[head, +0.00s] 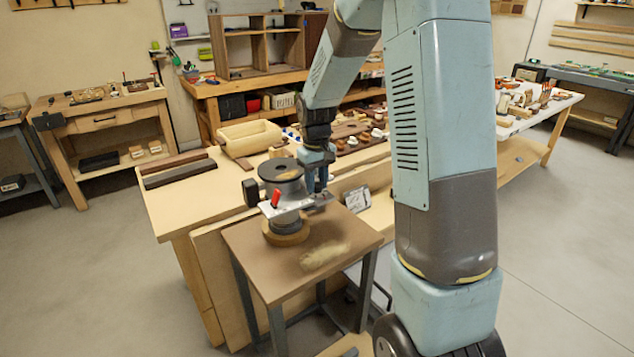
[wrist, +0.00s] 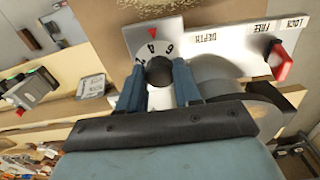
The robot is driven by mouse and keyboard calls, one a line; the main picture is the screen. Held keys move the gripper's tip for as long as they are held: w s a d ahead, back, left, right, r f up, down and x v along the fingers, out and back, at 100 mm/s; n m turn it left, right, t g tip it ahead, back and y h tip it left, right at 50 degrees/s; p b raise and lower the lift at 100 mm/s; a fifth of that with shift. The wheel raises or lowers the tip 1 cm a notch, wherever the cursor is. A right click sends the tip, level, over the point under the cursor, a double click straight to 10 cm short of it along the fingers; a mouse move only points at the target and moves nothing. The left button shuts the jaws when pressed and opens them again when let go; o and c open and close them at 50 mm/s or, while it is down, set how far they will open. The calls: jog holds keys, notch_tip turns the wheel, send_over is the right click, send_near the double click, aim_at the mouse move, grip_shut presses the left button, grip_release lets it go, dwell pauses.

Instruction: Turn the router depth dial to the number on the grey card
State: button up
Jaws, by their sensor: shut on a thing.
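The router (head: 286,195) stands upright on a round wooden base on a small brown-topped stand. My gripper (head: 318,182) reaches down at its right side. In the wrist view, my gripper (wrist: 157,80) is shut on the dark knob of the depth dial (wrist: 159,71), one finger on each side. The dial's white face carries numbers; the red triangle (wrist: 152,31) on the plate appears nearest the 4. A red lever (wrist: 281,62) sits by the words FREE and LOCK; its setting is unclear. The grey card (head: 357,198) stands right of the router; its writing is too small to read.
A pale bench (head: 170,208) with several tools and wooden parts stands behind the stand. Sawdust (head: 325,254) lies on the front of the stand's top, which is otherwise clear.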

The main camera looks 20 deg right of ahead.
aim_at(316, 184)
jog(key=n, duration=0.3)
jog(key=shift+n, duration=2.1)
jog(key=o, duration=1)
jog(key=shift+o, duration=0.2)
jog(key=shift+r, duration=0.1)
notch_tip(316, 184, up, 14)
jog(key=shift+f, duration=0.2)
jog(key=shift+a, duration=0.1)
